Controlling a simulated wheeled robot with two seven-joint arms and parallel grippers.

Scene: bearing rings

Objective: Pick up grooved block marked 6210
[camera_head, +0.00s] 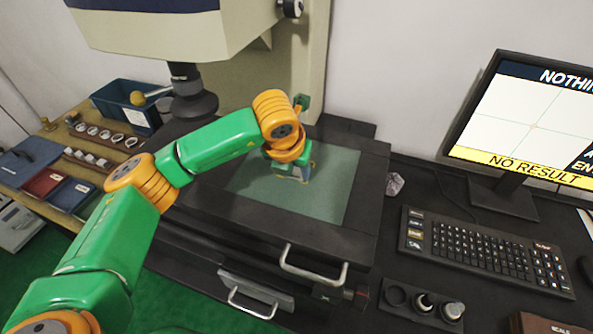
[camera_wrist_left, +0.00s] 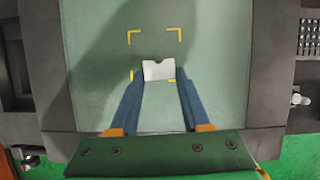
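A small pale block (camera_wrist_left: 158,70) with a notch in its upper edge shows in the left wrist view, at the green plate (camera_wrist_left: 210,60) near yellow corner marks. No number on it can be read. My left gripper (camera_wrist_left: 160,78) has its two blue fingers on either side of the block, which fills about the whole gap between the fingertips. I cannot tell whether they press on it or whether it touches the plate. In the head view my left gripper (camera_head: 293,172) points down over the green plate (camera_head: 335,190), and the block is not clearly visible. My right gripper is out of view.
A dark-framed stage with a metal handle (camera_head: 312,268) surrounds the plate, with a machine head (camera_head: 190,90) above. A monitor (camera_head: 530,120) and keyboard (camera_head: 480,248) stand right. Several rings (camera_head: 105,134), a blue bin (camera_head: 125,108) and boxes lie on the left bench.

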